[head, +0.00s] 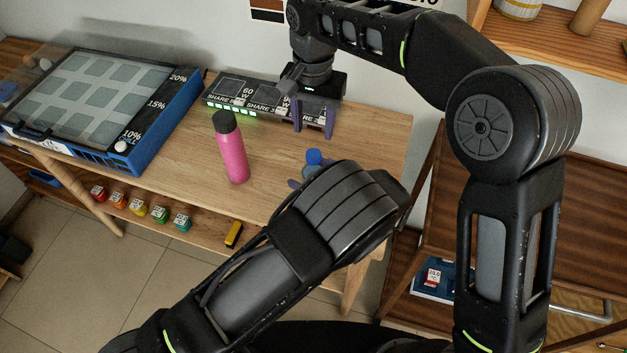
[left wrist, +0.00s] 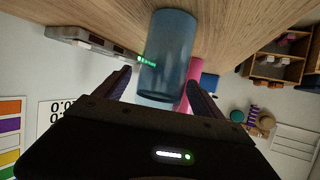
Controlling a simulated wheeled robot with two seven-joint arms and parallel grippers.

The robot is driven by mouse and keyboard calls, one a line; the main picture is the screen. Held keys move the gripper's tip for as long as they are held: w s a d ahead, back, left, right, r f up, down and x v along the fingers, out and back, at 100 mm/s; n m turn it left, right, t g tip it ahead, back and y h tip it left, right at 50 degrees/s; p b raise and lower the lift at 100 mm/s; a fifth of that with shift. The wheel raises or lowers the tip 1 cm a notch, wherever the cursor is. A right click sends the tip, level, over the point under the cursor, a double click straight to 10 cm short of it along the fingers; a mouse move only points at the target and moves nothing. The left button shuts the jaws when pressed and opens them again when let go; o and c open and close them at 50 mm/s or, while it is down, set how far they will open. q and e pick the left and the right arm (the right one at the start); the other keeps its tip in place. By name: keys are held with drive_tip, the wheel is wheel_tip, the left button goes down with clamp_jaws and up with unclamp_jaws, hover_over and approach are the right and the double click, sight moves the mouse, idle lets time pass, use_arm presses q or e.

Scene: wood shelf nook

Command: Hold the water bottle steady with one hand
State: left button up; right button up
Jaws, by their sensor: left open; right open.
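A translucent blue water bottle with a blue cap (head: 314,157) stands on the wooden table in the head view, its lower part hidden behind my left arm. In the left wrist view the bottle (left wrist: 167,45) lies ahead, between the lines of my open left fingers (left wrist: 158,82). I cannot tell whether they touch it. My right gripper (head: 313,128) is open and empty, pointing down behind the bottle, near a black box.
A pink bottle with a dark cap (head: 232,153) stands left of the blue one. The black box with green lights (head: 231,108) lies along the back. A blue-framed tray (head: 165,124) is at left. The table's front left stretch is clear.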

use_arm(q)
drive_tip(key=shift+x, duration=1.35)
drive_tip(key=shift+c, duration=0.5)
clamp_jaws()
